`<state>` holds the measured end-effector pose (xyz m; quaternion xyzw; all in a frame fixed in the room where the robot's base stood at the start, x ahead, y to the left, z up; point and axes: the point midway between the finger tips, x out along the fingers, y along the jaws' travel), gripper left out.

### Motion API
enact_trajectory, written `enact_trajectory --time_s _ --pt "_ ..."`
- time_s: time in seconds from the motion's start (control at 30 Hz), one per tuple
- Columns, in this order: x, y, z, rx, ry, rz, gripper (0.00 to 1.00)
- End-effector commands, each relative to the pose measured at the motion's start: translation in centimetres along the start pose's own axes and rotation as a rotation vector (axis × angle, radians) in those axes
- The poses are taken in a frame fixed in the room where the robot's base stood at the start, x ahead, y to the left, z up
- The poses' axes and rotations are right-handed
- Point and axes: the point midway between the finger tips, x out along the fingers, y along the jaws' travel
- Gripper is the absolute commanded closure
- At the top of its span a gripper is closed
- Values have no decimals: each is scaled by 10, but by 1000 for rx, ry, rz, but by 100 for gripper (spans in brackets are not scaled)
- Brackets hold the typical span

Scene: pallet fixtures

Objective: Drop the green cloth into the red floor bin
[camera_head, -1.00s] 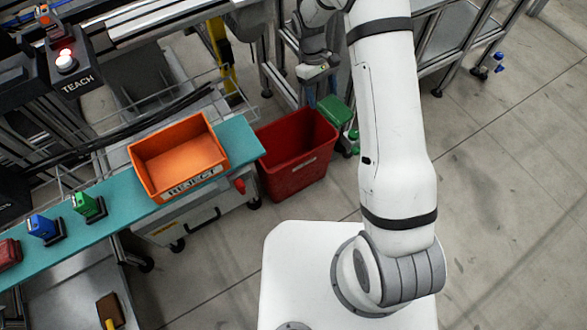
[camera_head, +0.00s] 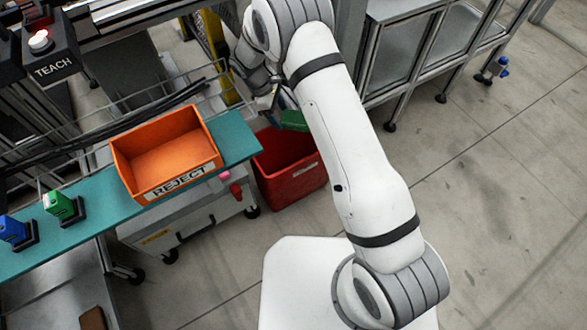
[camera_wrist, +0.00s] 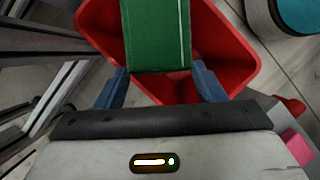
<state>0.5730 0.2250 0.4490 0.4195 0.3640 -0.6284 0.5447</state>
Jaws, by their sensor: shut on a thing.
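The green cloth (camera_head: 294,120) looks like a flat green slab with a pale line along one side in the wrist view (camera_wrist: 157,35). My gripper (camera_wrist: 158,73) is shut on it, with one blue-grey finger at each side of its near end. The red floor bin (camera_head: 295,188) stands on the floor beside the teal-topped bench. In the head view the cloth is above the bin's opening, near its far edge. In the wrist view the bin (camera_wrist: 235,55) surrounds much of the cloth from below. The arm partly hides the bin's right side in the head view.
An orange REJECT bin (camera_head: 192,186) sits on the teal bench top (camera_head: 234,136) left of the red bin. Green (camera_head: 60,205) and blue (camera_head: 13,232) blocks stand further left. Metal frames stand behind. The floor (camera_head: 500,210) at the right is open.

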Motion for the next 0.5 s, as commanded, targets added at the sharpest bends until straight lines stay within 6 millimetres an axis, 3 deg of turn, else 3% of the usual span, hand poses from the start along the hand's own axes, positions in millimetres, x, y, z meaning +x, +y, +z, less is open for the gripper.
enact_trajectory --time_s 0.03,0.2,0.5 --pt "11 0 -5 0 0 0 59" --pt "24 0 -10 0 0 0 59" --pt "25 0 -11 0 0 0 59"
